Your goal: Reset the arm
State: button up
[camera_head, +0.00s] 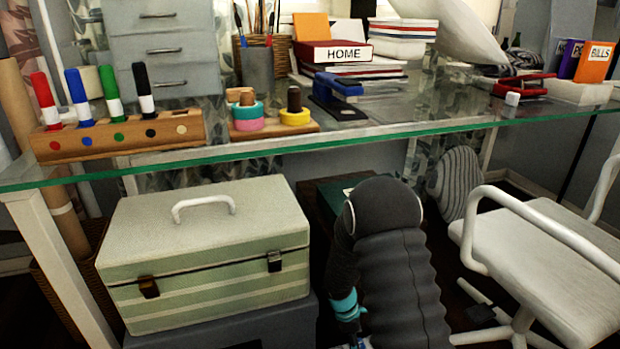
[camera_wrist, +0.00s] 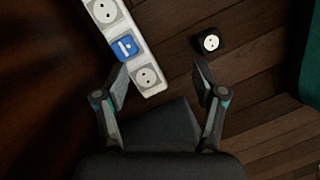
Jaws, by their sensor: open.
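My gripper (camera_wrist: 160,82) is open and empty in the wrist view, its two fingers spread apart above a dark wooden floor. In the head view my grey arm reaches down in front of the desk, and the fingertips are hidden there.
A glass desk (camera_head: 400,127) stands above, holding a wooden marker rack (camera_head: 110,140), tape rolls and books. A striped box (camera_head: 205,255) stands at left under the desk. A white chair (camera_head: 540,250) is close at right. A green surface (camera_wrist: 311,60) edges the wrist view.

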jog(key=s+r+m+t+y+p, duration=0.1)
jog(key=s+r+m, duration=0.4)
jog(key=r, duration=1.1)
jog(key=s+d+r+m+t+y+p, duration=0.1)
jog(key=s+r+m+t+p, duration=0.2)
jog(key=s+r+m+p, duration=0.3)
jog(key=s+d+r+m+t+y+p, duration=0.1)
jog(key=s+r+m, duration=0.4)
jog(key=s+r, duration=0.9)
notch_tip(320, 180, up, 14)
jog(key=shift+d+f+t+p, duration=0.15)
jog(key=shift+f+t+p, duration=0.1)
jog(key=shift+t+p, duration=0.7)
